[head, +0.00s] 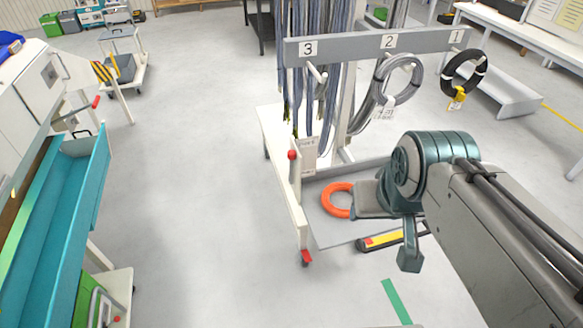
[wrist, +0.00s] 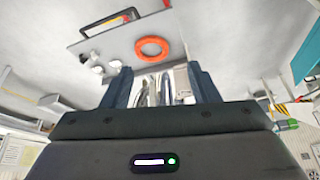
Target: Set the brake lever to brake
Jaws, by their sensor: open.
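A lever with a red ball knob (head: 292,155) stands up at the near left corner of the white cable cart (head: 299,222). It looks close to upright; I cannot read any brake marking beside it. It is likely the brake lever. A red part (head: 306,256) shows at the castor below it. My gripper (wrist: 162,88) is open in the wrist view, its two dark fingers apart with nothing held between them. In the head view my gripper is to the right of the knob, apart from it, and partly hidden by my arm.
An orange ring (head: 337,199) lies on the cart's lower deck; it also shows in the wrist view (wrist: 154,48). Grey (head: 398,80) and black (head: 464,73) coils hang from the numbered rail (head: 375,44). A teal drawer (head: 62,190) stands open at left. The floor between is clear.

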